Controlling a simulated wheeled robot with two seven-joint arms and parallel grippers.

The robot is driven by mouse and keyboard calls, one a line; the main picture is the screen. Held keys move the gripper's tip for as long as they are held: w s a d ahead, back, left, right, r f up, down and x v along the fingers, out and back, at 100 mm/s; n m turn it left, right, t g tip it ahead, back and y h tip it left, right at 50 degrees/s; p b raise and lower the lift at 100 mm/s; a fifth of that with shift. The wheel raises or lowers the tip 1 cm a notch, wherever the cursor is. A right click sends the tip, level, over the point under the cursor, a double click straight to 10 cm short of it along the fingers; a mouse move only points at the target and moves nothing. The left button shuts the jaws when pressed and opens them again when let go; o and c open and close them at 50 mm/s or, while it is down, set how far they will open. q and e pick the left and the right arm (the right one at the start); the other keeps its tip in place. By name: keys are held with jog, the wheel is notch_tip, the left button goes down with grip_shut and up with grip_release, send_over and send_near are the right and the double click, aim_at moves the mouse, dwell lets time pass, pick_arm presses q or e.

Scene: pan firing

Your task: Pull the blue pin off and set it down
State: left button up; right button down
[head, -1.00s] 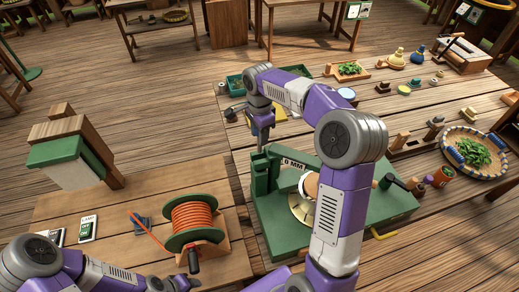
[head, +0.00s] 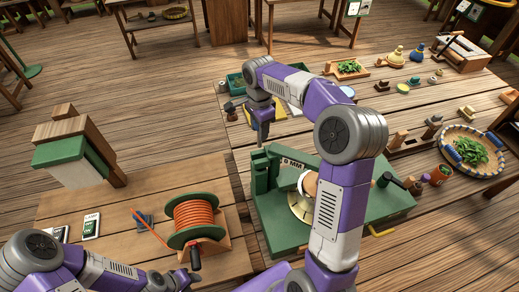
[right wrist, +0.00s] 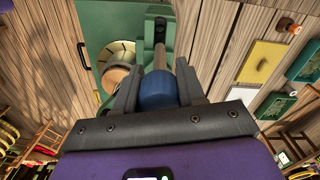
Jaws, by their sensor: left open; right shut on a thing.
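The blue pin (right wrist: 157,88) is a thick blue grip with a brown shaft, seen in the right wrist view. My right gripper (right wrist: 155,78) is shut on its blue part. The shaft points at the green upright of the press (right wrist: 130,20); I cannot tell whether they touch. In the head view my right gripper (head: 262,128) hangs beside and behind the upright of the green press (head: 285,232), and the pin is hidden there. My left gripper (head: 183,280) is open and empty at the bottom edge, near the orange reel; its fingers are barely visible.
A reel of orange cord (head: 194,215) stands on the near left table. Right of the press are several small jars and a basket of leaves (head: 470,150). A yellow sheet (right wrist: 262,62) and green trays (right wrist: 276,105) lie beyond the press. My right arm covers part of the press.

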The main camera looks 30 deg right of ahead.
dwell(0.3)
jog(key=shift+r+p, duration=0.35)
jog(key=shift+r, duration=1.65)
